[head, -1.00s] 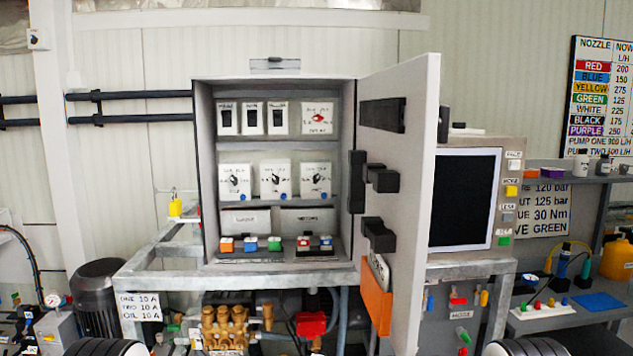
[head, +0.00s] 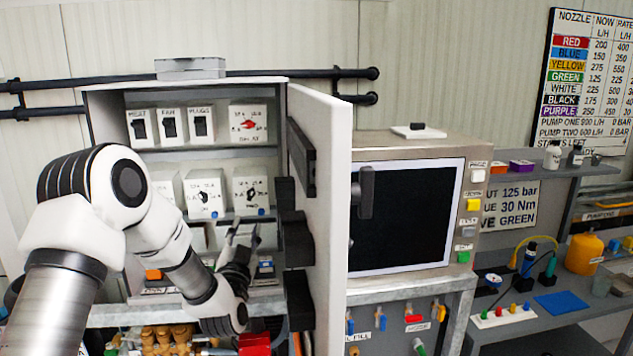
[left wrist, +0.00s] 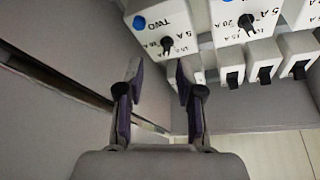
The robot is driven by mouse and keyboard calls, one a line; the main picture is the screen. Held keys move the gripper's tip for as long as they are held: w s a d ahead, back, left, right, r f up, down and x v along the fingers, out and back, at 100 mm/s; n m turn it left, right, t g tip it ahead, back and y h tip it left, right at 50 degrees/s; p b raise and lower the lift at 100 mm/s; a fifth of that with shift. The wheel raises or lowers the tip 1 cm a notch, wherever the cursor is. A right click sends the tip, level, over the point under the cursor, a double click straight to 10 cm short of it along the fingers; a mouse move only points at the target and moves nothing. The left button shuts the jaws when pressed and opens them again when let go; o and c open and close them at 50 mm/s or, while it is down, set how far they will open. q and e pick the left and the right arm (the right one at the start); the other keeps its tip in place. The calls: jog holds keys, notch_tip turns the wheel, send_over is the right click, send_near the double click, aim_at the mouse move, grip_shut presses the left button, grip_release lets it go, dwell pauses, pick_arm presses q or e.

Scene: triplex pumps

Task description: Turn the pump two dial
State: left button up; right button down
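The pump two dial (head: 250,188) is a white block with a black knob and a blue dot, at the right end of the middle row in the open cabinet. In the left wrist view the block marked TWO (left wrist: 160,22) is at the top, its black knob (left wrist: 167,44) beyond and between the fingertips. My left gripper (head: 242,232) is inside the cabinet front, below and in front of this dial. In the left wrist view the gripper (left wrist: 156,75) is open and empty, its two fingers apart and clear of the knob. My right gripper is not in view.
The open cabinet door (head: 325,190) stands close to the right of my gripper, with black blocks on its inner side. A monitor (head: 405,215) stands right of the door.

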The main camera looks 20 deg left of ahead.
aim_at(252, 197)
pick_arm(q)
jog(key=p+x, duration=0.1)
jog(key=x, duration=0.1)
jog(key=r+p+x, duration=0.1)
jog(key=x, duration=0.2)
jog(key=p+x, duration=0.1)
jog(key=x, duration=0.2)
jog(key=shift+r, duration=0.4)
jog(key=shift+w, duration=0.1)
jog(key=shift+s, duration=0.25)
jog(key=shift+c, duration=0.7)
jog(key=shift+s+a, duration=0.1)
jog(key=c, duration=0.5)
jog(key=shift+r, duration=0.1)
grip_shut()
